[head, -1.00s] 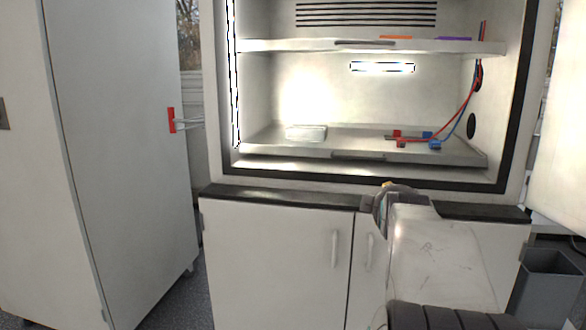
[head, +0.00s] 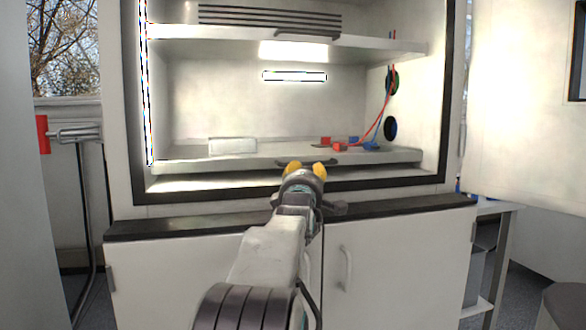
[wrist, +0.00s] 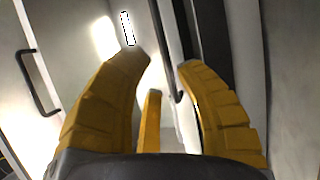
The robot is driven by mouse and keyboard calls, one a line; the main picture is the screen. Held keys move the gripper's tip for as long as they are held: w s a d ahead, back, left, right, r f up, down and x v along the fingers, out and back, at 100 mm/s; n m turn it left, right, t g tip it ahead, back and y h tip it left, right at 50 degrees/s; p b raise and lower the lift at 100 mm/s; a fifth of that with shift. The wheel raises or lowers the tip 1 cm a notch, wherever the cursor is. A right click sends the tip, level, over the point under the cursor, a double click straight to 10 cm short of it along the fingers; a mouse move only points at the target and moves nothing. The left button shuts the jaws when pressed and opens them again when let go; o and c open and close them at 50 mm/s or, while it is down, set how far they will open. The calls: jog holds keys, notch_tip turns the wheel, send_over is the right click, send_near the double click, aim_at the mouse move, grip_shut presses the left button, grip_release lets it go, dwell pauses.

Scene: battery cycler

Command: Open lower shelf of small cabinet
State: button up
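The cabinet (head: 120,190) stands open ahead, with an upper shelf (head: 370,44) and a lower shelf (head: 200,163) inside. The lower shelf is a pale tray with a dark front handle (head: 330,162), partly hidden behind my gripper. My gripper (head: 306,168) is in front of that handle in the head view. In the wrist view my gripper (wrist: 163,66) has its yellow fingers spread apart. A dark handle bar (wrist: 166,45) shows between the fingertips there; I cannot tell whether they touch it. Another dark handle (wrist: 38,88) shows at the left.
A clear box (head: 232,146) and red and blue clips with cables (head: 337,146) lie on the lower shelf. The cabinet's open door (head: 515,110) stands at the right. White doors (head: 170,275) close the base below. A red-ended handle (head: 43,134) sticks out at the left.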

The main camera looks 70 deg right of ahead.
aim_at(309, 163)
jog(key=shift+p+x, duration=0.45)
jog(key=shift+x, duration=2.9)
jog(key=shift+c, duration=0.3)
grip_shut()
